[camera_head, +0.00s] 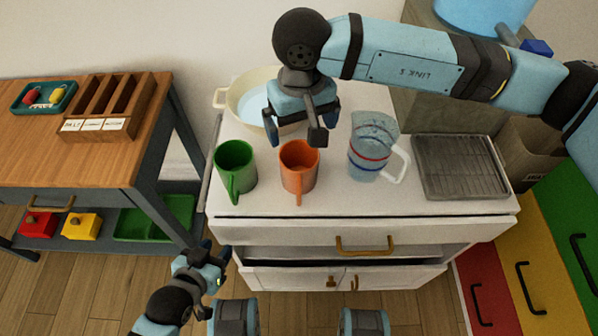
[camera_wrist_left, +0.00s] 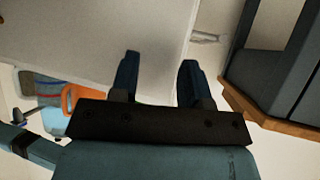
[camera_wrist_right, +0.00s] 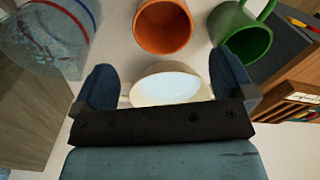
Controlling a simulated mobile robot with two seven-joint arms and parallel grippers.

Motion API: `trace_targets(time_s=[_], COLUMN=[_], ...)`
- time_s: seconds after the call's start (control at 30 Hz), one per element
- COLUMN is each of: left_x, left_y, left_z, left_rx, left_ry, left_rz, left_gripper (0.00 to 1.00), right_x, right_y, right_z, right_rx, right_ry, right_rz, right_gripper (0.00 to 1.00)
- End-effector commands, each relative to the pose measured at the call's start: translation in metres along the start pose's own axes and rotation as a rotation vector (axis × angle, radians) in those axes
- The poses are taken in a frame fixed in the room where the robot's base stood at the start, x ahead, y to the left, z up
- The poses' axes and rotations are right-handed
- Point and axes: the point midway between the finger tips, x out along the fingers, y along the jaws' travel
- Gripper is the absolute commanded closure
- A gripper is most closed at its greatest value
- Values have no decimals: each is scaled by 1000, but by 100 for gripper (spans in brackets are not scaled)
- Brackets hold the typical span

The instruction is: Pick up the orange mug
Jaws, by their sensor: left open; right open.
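The orange mug (camera_head: 299,167) stands upright on the white cabinet top, its handle toward the front edge. It also shows in the right wrist view (camera_wrist_right: 163,27), at the top, beyond the fingers. My right gripper (camera_head: 302,132) is open and empty, behind and above the mug, apart from it; the mug is not between its fingers. My left gripper (camera_head: 216,250) is open and empty, low in front of the cabinet's left front corner. An orange patch at the left of the left wrist view (camera_wrist_left: 70,97) is too unclear to name surely.
A green mug (camera_head: 235,165) stands left of the orange mug, and a clear pitcher (camera_head: 368,150) with red and blue bands stands right. A cream basin (camera_head: 232,97) is behind, partly under my right gripper. A dark rack (camera_head: 460,165) lies right. A wooden table (camera_head: 60,155) stands left.

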Motion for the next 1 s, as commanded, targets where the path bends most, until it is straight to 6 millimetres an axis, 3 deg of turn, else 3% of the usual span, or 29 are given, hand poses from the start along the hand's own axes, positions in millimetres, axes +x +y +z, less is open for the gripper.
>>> trace_targets(time_s=[0.1,0.43,0.7,1.0], left_x=[1,1,1,1], left_y=[0,0,1,1], left_z=[1,1,2,1], left_rx=[1,2,2,2], left_ry=[1,3,3,3], left_rz=[0,0,1,1], left_gripper=[57,57,57,57], right_x=[24,54,92,96], right_y=[0,-1,-4,-3], right_z=[1,1,2,2], right_rx=[2,1,3,2], right_ry=[-4,-2,-3,-1], right_rz=[-2,-3,-4,-3], right_gripper=[0,0,0,0])
